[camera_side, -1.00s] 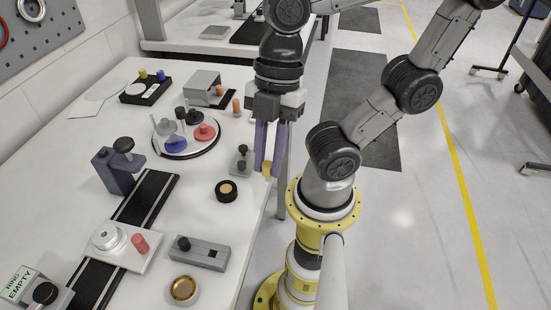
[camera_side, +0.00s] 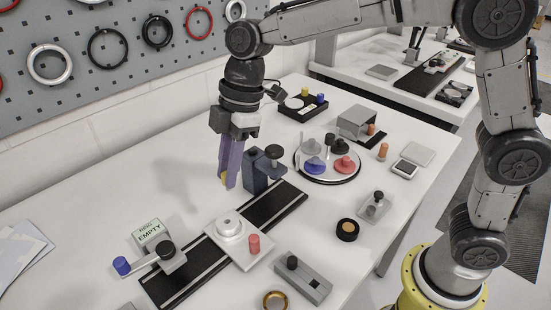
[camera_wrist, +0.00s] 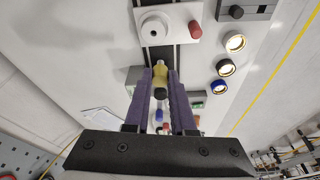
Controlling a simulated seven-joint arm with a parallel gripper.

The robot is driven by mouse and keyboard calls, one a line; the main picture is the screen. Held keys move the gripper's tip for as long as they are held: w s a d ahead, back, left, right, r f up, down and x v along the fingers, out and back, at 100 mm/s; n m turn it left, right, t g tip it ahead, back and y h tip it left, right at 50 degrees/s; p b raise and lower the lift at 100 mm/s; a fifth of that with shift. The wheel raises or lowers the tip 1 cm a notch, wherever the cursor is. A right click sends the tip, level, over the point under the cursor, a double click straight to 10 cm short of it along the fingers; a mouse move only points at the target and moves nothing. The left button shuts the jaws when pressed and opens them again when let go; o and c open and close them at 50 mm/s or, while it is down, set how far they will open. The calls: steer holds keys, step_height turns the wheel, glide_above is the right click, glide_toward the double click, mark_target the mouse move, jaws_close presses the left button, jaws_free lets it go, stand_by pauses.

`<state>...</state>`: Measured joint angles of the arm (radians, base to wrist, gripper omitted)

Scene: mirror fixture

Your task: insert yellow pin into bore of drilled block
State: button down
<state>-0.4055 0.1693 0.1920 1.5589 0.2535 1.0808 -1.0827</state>
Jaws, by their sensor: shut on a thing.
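My gripper (camera_side: 227,184) hangs above the white table, left of the dark blue clamp stand, with its purple fingers pointing down. It is shut on the yellow pin (camera_wrist: 160,75), which sits between the fingertips in the wrist view; only a sliver of it shows in the side view. A white block (camera_side: 253,252) with a round stepped boss (camera_side: 229,227) and a red peg (camera_side: 254,243) stands on the black rail, apart from the pin. A grey block (camera_side: 302,277) with a black knob and a dark opening lies nearer.
The dark blue clamp stand (camera_side: 262,172) is close right of my gripper. A lever with a blue end (camera_side: 121,266) and a sign reading "RING EMPTY" (camera_side: 148,232) stand front left. A round tray (camera_side: 327,176) holds several knobbed pieces. The table left of my gripper is clear.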

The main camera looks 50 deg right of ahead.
glide_above(225, 224)
steer(key=d, duration=0.1)
step_height(225, 224, down, 5)
steer(key=shift+d+f, duration=0.1)
steer(key=shift+f, duration=1.95)
steer(key=shift+f, duration=1.2)
stand_by(0.6)
steer(key=c, duration=0.7)
jaws_free()
steer(key=shift+o, duration=0.5)
steer(key=o, duration=0.3)
